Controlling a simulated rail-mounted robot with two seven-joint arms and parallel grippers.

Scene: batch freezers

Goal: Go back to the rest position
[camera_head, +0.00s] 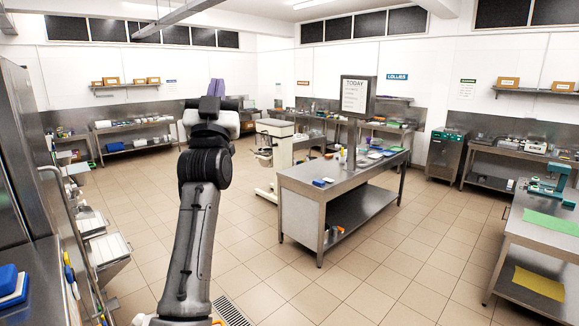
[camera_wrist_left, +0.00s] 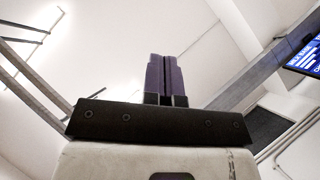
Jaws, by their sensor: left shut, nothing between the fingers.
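My left gripper (camera_head: 216,87) is raised in the middle left of the head view, at the end of my dark arm. Its purple fingers point up and lie side by side. In the left wrist view the left gripper (camera_wrist_left: 166,75) shows from close by, its two fingers together with nothing between them. My right gripper is in neither view.
A steel table (camera_head: 321,193) with small items stands right of my arm. A white machine on a wheeled stand (camera_head: 275,150) is behind it. Steel cabinets (camera_head: 30,150) line the left edge. A bench with a green mat (camera_head: 552,222) is at right. Tiled floor lies open between.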

